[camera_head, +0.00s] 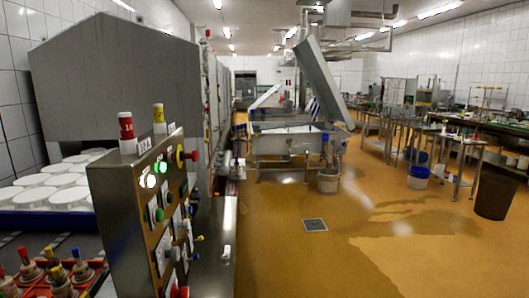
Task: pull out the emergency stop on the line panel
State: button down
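The line panel (118,222) is a grey metal box at the left front, seen at a steep angle. Its control face is turned to the right and carries lit white lamps, green buttons and several small knobs. Another red knob (179,292) shows low on the face, partly cut off by the picture's bottom edge. My gripper is not in view.
A red-banded cylinder (126,127) and a yellow-banded one (158,114) stand on top of the panel. White round moulds (68,197) stand on a blue tray (30,222) at left. A red crate (93,285) holds coloured-topped items. The yellow floor (290,265) to the right is open.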

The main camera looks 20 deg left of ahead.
aim_at(193, 155)
jog(key=z, duration=0.4)
jog(key=i, duration=1)
jog(key=u, duration=2.25)
jog(key=k, duration=0.65)
jog(key=u, duration=0.4)
jog(key=i, duration=1.35)
jog(key=z, duration=0.45)
